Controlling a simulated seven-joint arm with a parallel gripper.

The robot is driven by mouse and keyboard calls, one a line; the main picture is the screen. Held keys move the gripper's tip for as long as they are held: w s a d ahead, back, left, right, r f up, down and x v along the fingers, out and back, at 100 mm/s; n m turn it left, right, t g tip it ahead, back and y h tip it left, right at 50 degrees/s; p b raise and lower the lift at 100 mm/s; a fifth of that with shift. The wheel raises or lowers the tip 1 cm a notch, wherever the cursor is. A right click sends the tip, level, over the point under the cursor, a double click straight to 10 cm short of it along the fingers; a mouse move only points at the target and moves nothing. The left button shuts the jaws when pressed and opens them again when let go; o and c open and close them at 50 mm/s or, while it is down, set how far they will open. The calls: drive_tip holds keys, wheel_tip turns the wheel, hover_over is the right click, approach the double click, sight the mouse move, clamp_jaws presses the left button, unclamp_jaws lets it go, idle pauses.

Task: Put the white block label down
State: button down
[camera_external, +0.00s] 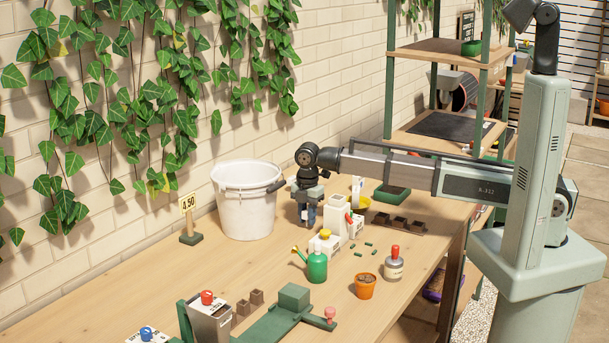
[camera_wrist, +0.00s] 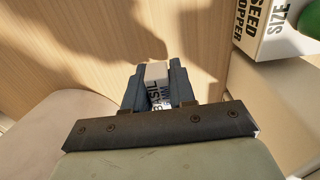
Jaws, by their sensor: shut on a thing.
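My gripper (camera_external: 307,214) points down over the wooden table, just right of the white bucket (camera_external: 244,212). In the wrist view my gripper (camera_wrist: 158,92) is shut on the white block label (camera_wrist: 156,72), a small pale block with black lettering on its side. The block sits between the two dark fingers, its end face showing at their tips. In the external view the block is hidden or too small to make out. I cannot tell whether it touches the table.
A white box marked "SEED HOPPER" (camera_wrist: 272,28) stands at the upper right of the wrist view. Bare wood lies in front of the bucket.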

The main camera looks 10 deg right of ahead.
wheel_tip(320, 180, up, 9)
drive_tip(key=shift+f, duration=0.15)
drive_tip(key=shift+w, duration=0.15)
drive_tip(key=w+d+m, duration=0.2)
drive_tip(key=w+d, duration=0.3)
drive_tip(key=w, duration=0.7)
drive_tip(key=w+d+m, duration=0.2)
drive_tip(key=w+d, duration=0.4)
drive_tip(key=w, duration=0.6)
drive_tip(key=shift+w+a+n, duration=1.25)
drive_tip(key=shift+w+n, duration=0.75)
drive_tip(key=shift+w, duration=4.25)
wheel_tip(320, 180, down, 10)
drive_tip(key=shift+r, duration=0.2)
drive_tip(key=shift+f, duration=0.15)
